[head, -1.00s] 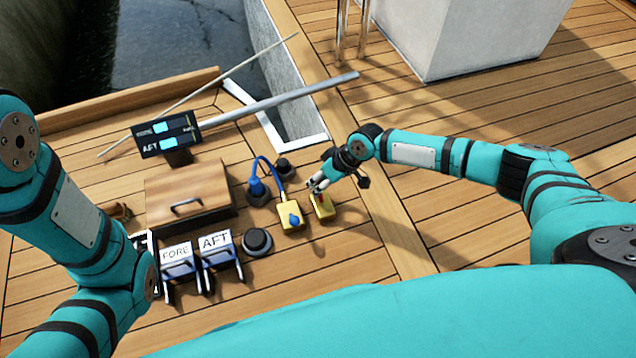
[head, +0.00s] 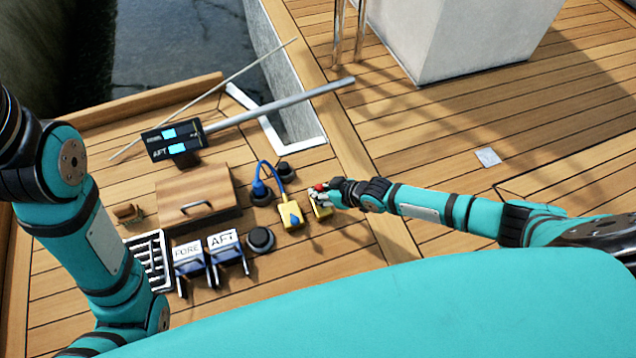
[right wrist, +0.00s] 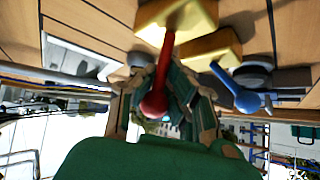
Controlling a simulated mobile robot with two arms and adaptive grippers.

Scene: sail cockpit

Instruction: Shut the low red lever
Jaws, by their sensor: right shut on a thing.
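The red lever (right wrist: 160,75) stands out from a yellow box (right wrist: 178,14) in the right wrist view and ends in a round red knob. My right gripper (right wrist: 165,100) is shut on the red lever near its knob, with a finger on each side. In the head view, the red knob (head: 320,187) shows at my right gripper (head: 328,194), just above the yellow box (head: 320,208). The lever's shaft is mostly hidden there by the fingers. My left arm comes in at the left, but its gripper is out of view.
A second yellow box (head: 291,216) with a blue lever (right wrist: 238,92) stands close beside the red one. A blue cable (head: 270,166), round black fittings (head: 260,240), a wooden hatch (head: 195,195) and FORE and AFT switches (head: 226,248) lie leftward. Open deck lies right.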

